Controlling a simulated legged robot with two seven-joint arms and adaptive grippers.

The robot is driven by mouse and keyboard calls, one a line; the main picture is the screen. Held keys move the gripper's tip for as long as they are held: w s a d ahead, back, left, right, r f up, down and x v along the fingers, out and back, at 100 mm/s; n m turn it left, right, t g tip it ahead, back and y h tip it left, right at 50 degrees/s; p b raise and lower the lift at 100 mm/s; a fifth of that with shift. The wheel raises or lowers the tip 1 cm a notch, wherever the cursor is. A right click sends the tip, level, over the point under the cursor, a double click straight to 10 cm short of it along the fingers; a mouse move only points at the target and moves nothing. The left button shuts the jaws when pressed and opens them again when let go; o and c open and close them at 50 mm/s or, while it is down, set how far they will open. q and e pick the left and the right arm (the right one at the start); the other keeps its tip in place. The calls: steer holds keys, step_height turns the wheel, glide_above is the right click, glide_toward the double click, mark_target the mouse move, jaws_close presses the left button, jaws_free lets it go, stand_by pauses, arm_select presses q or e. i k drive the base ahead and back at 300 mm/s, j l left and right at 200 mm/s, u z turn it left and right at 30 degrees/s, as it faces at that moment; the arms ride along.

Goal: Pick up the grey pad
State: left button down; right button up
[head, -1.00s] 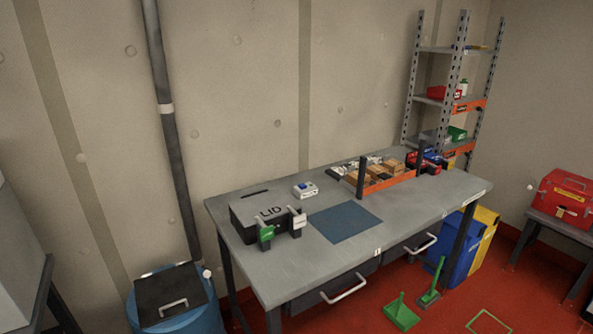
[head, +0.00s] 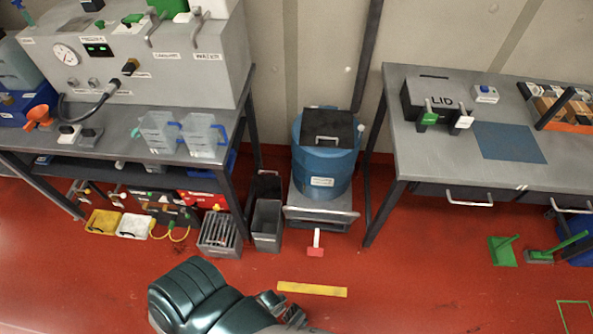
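A small grey block (head: 90,137), which may be the grey pad, sits on the left bench top near its front edge. A similar white block (head: 68,133) stands just left of it. Both are small, so their exact shape is hard to tell. One dark arm of mine, seemingly the left, shows at the bottom. Its gripper (head: 284,307) is over the red floor, far from the bench, and its finger opening is unclear. My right gripper is not in view.
The left bench (head: 120,115) also carries a grey machine (head: 140,60), an orange funnel (head: 37,117) and two clear jugs (head: 203,135). A blue drum (head: 323,165) stands between the benches. A yellow bar (head: 312,289) lies on open red floor.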

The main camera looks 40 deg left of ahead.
mark_target(91, 136)
steer(key=u, duration=1.65)
